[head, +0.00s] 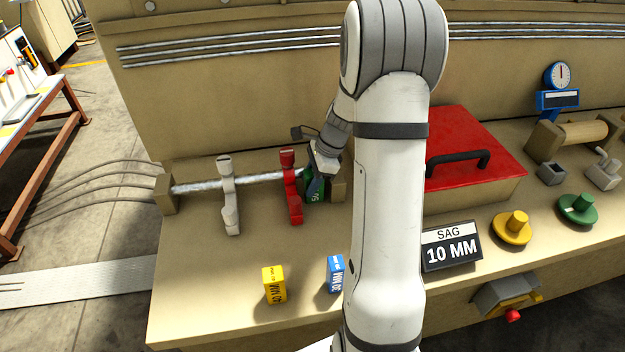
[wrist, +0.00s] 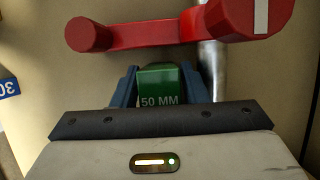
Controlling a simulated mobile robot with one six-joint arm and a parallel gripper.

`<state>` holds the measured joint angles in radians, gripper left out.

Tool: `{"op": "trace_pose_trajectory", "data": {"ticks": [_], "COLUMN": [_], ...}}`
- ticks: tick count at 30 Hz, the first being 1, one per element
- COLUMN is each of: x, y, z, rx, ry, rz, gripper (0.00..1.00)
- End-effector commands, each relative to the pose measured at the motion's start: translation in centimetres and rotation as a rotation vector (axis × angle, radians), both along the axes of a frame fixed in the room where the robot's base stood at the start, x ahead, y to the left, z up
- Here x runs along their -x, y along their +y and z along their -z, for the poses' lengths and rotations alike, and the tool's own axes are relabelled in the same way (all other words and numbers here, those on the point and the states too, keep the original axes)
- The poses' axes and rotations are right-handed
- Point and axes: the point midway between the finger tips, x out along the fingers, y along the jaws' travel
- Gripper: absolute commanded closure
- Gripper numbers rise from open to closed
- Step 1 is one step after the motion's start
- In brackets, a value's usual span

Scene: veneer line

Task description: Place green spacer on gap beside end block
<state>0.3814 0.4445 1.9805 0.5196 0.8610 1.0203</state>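The green spacer (wrist: 160,76), marked 50 MM, sits between the two blue fingers of my gripper (wrist: 160,88) in the wrist view; both fingers appear to touch its sides. In the head view the spacer (head: 315,192) is partly hidden by my gripper (head: 318,180). It is just right of the red lever (head: 291,190) and beside the tan end block (head: 339,190), near the metal rod (head: 262,179). The red lever (wrist: 165,35) and rod (wrist: 211,65) also show in the wrist view. I cannot tell whether the spacer touches the bench.
A grey lever (head: 229,195) and another tan block (head: 165,193) stand left on the rod. A yellow spacer (head: 274,285) and a blue spacer (head: 335,275) stand in front. A red lid (head: 465,148) and a 10 MM sign (head: 451,246) are right of my arm.

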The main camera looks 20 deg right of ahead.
Motion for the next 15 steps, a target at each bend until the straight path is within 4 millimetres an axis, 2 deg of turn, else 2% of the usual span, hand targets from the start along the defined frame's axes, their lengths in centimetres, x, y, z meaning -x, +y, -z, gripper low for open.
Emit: {"op": "trace_pose_trajectory", "data": {"ticks": [5,15], "x": [0.1,0.7], "y": [-0.9,-3.5], "z": [-2.2,-8.8], "rx": [0.002,0.003], "ry": [-0.005,-0.004], "rz": [0.000,0.000], "gripper": [0.60,0.60]}}
